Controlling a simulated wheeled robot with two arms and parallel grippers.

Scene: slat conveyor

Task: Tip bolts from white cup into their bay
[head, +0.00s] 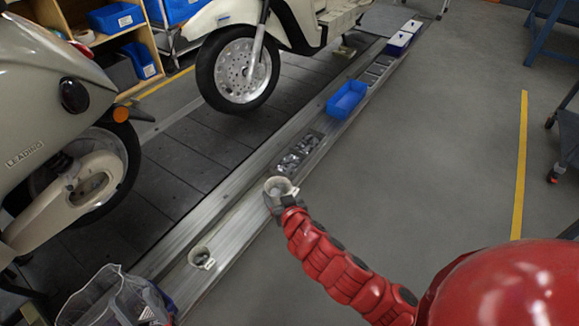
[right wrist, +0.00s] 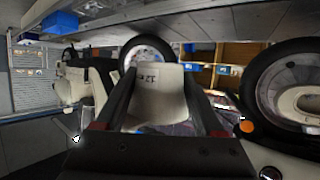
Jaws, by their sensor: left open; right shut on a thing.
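A white cup (head: 279,186) is in my right gripper (head: 285,202) in the head view, over the metal rail, just nearer than a bay of grey metal bolts (head: 300,155). Its mouth faces up toward the head camera; its contents are too small to tell. In the right wrist view the white cup (right wrist: 159,85) sits between the two dark fingers of my right gripper (right wrist: 163,105), with small dark lettering on its side. A second white cup (head: 201,258) with dark contents stands further down the rail. My left gripper is not in view.
A blue bin (head: 347,99) and white boxes (head: 398,43) stand further along the rail. A clear plastic container (head: 118,298) is at lower left. Scooters (head: 58,130) stand on the slat conveyor (head: 170,150).

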